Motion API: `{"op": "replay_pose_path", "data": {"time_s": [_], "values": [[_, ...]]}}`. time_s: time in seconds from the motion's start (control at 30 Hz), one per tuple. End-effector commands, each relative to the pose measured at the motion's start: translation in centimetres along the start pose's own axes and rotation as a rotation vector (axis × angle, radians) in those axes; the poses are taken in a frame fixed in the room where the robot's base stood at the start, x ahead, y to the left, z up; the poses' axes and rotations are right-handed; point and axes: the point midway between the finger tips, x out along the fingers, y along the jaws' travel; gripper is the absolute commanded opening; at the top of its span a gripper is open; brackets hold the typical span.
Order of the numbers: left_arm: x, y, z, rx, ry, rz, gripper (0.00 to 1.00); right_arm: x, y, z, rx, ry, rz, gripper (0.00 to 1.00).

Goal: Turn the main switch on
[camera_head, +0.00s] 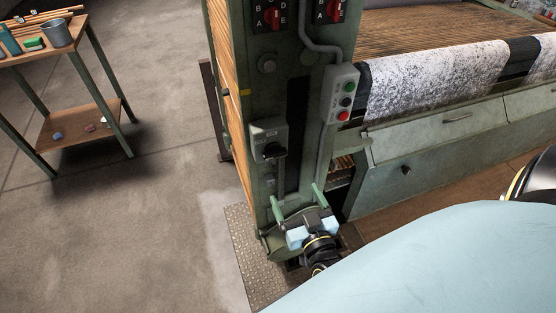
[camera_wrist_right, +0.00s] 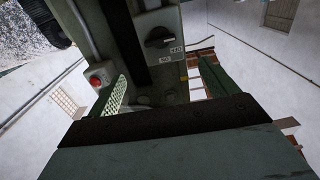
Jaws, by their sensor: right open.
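The main switch (camera_head: 272,150) is a black rotary knob on a grey-green box on the front of the loom's green post. In the right wrist view, the knob (camera_wrist_right: 158,39) appears upside down, with small ON and OFF labels beside it. Its handle lies roughly sideways there; I cannot tell for sure which label it points at. My right gripper (camera_head: 295,193) is below the switch, its two green fingers spread wide and pointing up toward it. In the wrist view the gripper (camera_wrist_right: 165,68) is empty and apart from the knob. My left gripper is out of view.
A push-button box (camera_head: 340,95) with green, black and red buttons sits right of the switch. A grey conduit (camera_head: 324,150) runs below it. Red rotary switches (camera_head: 271,15) are higher up. A side table (camera_head: 80,125) stands left; the floor between is clear.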

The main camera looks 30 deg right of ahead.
Motion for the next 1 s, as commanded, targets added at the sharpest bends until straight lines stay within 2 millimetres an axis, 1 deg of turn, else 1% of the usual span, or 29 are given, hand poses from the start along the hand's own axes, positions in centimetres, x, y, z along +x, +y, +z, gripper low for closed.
{"op": "replay_pose_path", "data": {"time_s": [0.17,0.4,0.6,0.7,0.8,1.0], "values": [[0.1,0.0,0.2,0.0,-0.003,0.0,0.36,2.4,0.0,-0.3,0.0,0.01,0.002,0.85],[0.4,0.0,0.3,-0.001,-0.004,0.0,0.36,7.5,0.0,-0.3,-0.001,0.009,0.001,0.85],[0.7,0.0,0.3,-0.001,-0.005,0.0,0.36,11.1,0.0,-0.3,-0.001,0.007,0.001,0.85],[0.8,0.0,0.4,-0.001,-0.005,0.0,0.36,12.2,0.0,-0.2,0.0,0.005,0.0,0.85],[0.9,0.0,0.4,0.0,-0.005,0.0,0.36,12.9,0.0,-0.2,0.0,0.004,0.0,0.85],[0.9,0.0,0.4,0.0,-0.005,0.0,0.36,13.2,0.0,-0.2,0.0,0.003,0.001,0.85]]}}
